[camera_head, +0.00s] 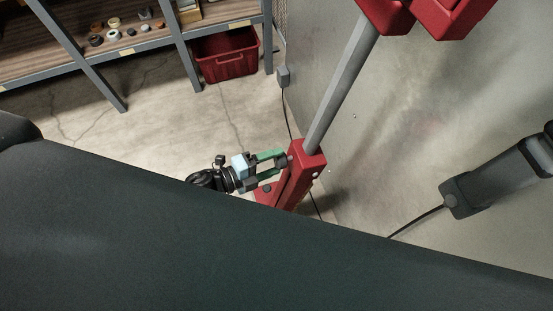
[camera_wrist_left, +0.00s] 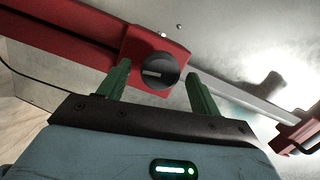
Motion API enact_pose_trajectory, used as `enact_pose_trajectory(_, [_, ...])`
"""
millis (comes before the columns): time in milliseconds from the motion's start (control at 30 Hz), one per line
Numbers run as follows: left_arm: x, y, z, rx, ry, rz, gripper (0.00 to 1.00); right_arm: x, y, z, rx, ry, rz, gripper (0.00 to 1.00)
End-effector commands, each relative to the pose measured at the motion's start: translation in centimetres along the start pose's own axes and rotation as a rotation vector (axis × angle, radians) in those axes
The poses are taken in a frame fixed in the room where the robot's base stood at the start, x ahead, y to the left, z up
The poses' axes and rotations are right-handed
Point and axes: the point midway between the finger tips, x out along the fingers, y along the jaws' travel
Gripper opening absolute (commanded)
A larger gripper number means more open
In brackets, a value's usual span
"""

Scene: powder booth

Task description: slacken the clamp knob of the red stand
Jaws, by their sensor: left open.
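The red stand has a red clamp block (camera_head: 309,158) around a grey slanted post (camera_head: 342,84). The clamp knob (camera_wrist_left: 158,72) is a round dark knob with a pale bar across its face, on the front of the red block in the left wrist view. A dark round shape, likely this knob (camera_head: 282,160), shows beside the block in the head view. My left gripper (camera_head: 272,164) is open, its green fingers pointing at the block. In the left wrist view the fingertips stand either side of the knob with gaps visible; contact cannot be told. My right gripper is not visible.
A shelf (camera_head: 95,70) with small parts stands at the back left, a red crate (camera_head: 227,56) beneath it. A wall rises behind the stand. A dark device with a cable (camera_head: 495,180) is at the right. A large dark surface fills the foreground.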

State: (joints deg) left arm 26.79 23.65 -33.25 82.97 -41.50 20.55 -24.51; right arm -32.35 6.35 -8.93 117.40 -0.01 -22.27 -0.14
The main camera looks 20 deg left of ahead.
Motion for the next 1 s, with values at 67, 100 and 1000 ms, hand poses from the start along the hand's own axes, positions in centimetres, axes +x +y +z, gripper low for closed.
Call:
enact_pose_trajectory(67, [-1.5, 0.0, 0.0, 0.001, -0.001, 0.002, 0.64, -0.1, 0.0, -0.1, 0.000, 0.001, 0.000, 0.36])
enact_pose_trajectory(100, [-2.2, 0.1, 0.0, 0.000, -0.001, 0.004, 0.64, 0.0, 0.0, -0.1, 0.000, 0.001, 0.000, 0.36])
enact_pose_trajectory(1000, [-6.1, -0.1, 0.0, 0.000, -0.001, 0.000, 0.64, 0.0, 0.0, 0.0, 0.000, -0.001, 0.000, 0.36])
